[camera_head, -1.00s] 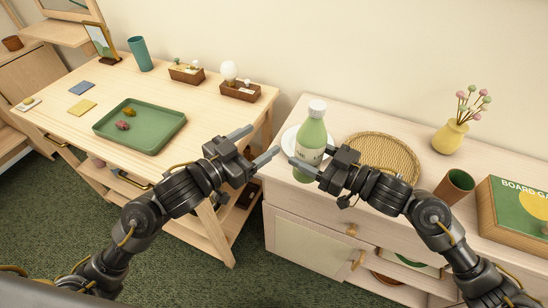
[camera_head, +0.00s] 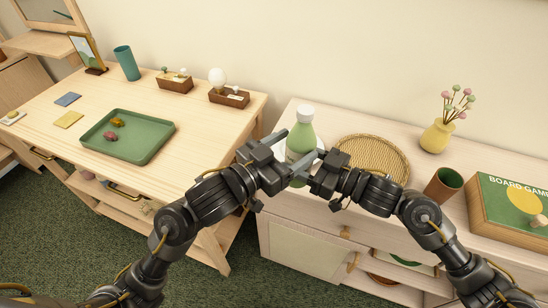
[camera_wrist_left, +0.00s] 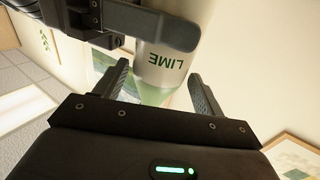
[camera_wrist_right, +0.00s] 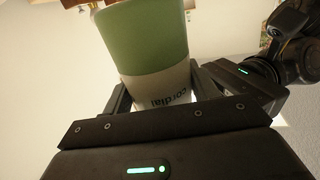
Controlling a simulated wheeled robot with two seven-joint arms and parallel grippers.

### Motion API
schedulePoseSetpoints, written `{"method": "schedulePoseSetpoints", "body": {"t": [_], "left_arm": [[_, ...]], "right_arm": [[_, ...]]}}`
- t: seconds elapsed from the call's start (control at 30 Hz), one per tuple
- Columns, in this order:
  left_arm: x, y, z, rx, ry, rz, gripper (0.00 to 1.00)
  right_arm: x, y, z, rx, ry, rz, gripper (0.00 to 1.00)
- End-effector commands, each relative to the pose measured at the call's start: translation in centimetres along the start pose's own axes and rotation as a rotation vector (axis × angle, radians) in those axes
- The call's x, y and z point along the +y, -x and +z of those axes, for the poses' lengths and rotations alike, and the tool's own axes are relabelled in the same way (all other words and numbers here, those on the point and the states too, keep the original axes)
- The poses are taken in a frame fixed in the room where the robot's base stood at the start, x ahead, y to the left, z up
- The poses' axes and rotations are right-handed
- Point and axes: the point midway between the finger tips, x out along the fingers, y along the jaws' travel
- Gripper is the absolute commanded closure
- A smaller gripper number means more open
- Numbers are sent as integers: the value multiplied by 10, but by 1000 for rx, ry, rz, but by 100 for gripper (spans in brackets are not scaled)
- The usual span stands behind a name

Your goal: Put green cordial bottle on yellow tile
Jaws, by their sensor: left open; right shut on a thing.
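The green cordial bottle (camera_head: 302,134) has a white cap and pale label and is upright at the pale cabinet's left end. My right gripper (camera_head: 311,171) is shut on its lower part. The right wrist view shows the bottle (camera_wrist_right: 150,40) between the fingers. My left gripper (camera_head: 298,150) is open, with one finger on each side of the bottle; the left wrist view shows the "LIME" label (camera_wrist_left: 162,65) between them. Whether its fingers touch the bottle, I cannot tell. The yellow tile (camera_head: 68,119) lies bare on the desk at left.
A blue tile (camera_head: 68,99) and a green tray (camera_head: 150,150) with two small items are near the yellow tile. A white plate (camera_head: 321,143) is behind the bottle. A woven tray (camera_head: 372,155), brown cup (camera_head: 443,185) and yellow vase (camera_head: 437,137) stand to the right.

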Motion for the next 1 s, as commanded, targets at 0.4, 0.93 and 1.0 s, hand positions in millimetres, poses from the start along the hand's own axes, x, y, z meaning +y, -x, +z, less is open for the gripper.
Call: {"method": "schedulePoseSetpoints", "body": {"t": [0.4,0.93,1.0], "left_arm": [[1,-46,0,0,0,1,30],[0,-47,0,0,-1,1,60],[0,-47,0,0,-1,0,70]], "right_arm": [[0,0,-2,4,1,0,84],[0,0,-2,4,1,0,84],[0,0,-2,4,1,0,84]]}}
